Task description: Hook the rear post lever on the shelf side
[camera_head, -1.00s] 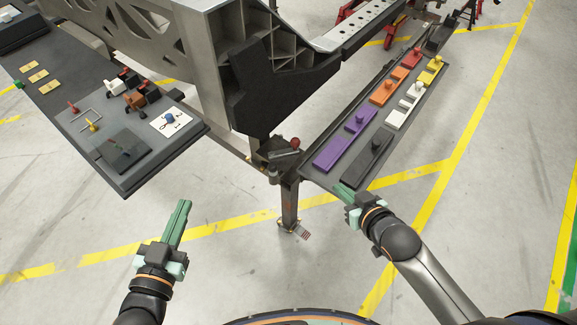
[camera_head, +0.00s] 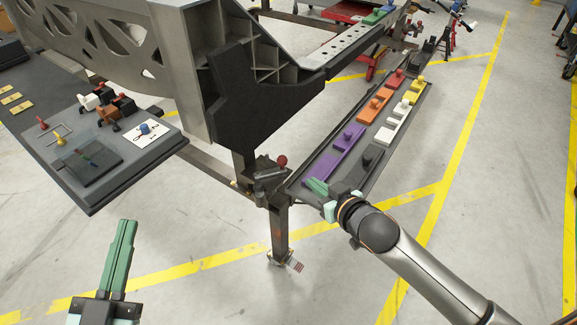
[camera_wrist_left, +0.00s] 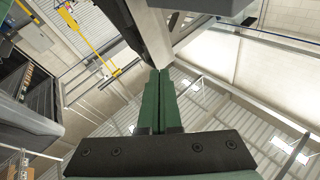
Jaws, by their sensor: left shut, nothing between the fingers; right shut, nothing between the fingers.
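A lever with a red knob (camera_head: 282,160) stands on top of the dark rear post (camera_head: 279,225), below the black end piece of the chassis. A long dark shelf (camera_head: 300,178) runs away to the right of the post. My right gripper (camera_head: 309,183) is shut and empty at the near end of the shelf, right of the lever and apart from it in the picture. My left gripper (camera_head: 128,222) is shut and empty over open floor at the lower left, away from the post. Its shut green fingers (camera_wrist_left: 160,72) also show in the left wrist view, where I cannot identify the lever.
The shelf carries purple, orange, red, white, yellow and black blocks with knobs. A dark panel with small levers and switches (camera_head: 95,192) lies at the left. The grey chassis (camera_head: 175,70) overhangs the post.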

